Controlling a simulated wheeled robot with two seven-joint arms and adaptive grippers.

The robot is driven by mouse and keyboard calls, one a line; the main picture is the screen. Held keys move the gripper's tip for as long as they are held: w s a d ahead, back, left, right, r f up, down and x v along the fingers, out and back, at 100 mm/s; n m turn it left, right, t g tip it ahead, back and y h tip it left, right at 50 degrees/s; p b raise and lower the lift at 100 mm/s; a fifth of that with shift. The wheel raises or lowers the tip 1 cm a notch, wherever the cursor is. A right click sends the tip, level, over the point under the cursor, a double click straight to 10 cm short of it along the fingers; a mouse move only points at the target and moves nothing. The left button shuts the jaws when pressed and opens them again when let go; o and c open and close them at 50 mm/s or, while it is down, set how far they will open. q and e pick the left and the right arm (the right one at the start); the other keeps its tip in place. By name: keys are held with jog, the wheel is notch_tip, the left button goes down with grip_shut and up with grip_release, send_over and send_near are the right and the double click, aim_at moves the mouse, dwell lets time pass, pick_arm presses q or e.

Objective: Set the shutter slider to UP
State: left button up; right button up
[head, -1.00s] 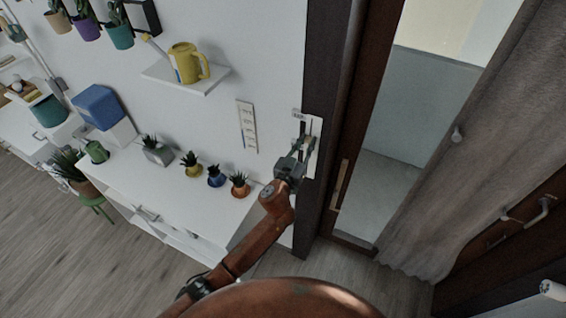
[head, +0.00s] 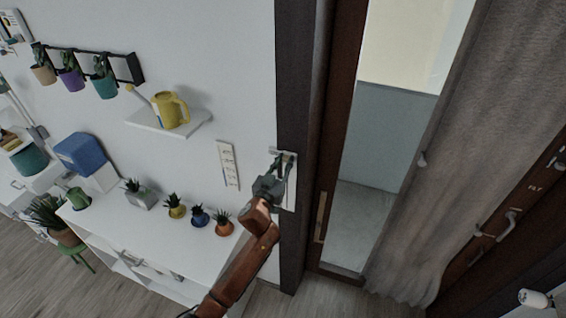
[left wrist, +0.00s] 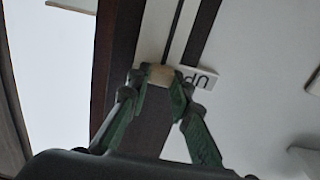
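The shutter slider is a pale panel (head: 291,198) on the wall beside the dark frame. In the left wrist view it has a dark slot (left wrist: 173,35) and a small beige knob (left wrist: 158,74). The "UP" label (left wrist: 198,78), upside down there, is beside the knob. My left gripper (head: 282,160) is at the panel's upper end. In the left wrist view its green fingers (left wrist: 157,84) are closed in on both sides of the knob, which sits level with the label. The fingers partly hide the panel in the head view. My right gripper is not in view.
A glazed door (head: 375,140) and a grey curtain (head: 455,150) are right of the panel. A strip with several switches (head: 228,165) is on the wall to the left. A small shelf holds a yellow watering can (head: 171,110). Below, potted plants stand on a white desk (head: 150,228).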

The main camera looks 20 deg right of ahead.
pick_arm(q)
jog(key=o, duration=0.5)
jog(key=shift+d+r, duration=0.15)
jog(key=shift+r, duration=0.15)
jog(key=shift+c, duration=0.2)
jog(key=shift+f, duration=0.1)
jog(key=shift+s+a, duration=0.2)
jog(key=shift+a, duration=0.1)
jog(key=v, duration=1.1)
jog(key=shift+s, duration=0.2)
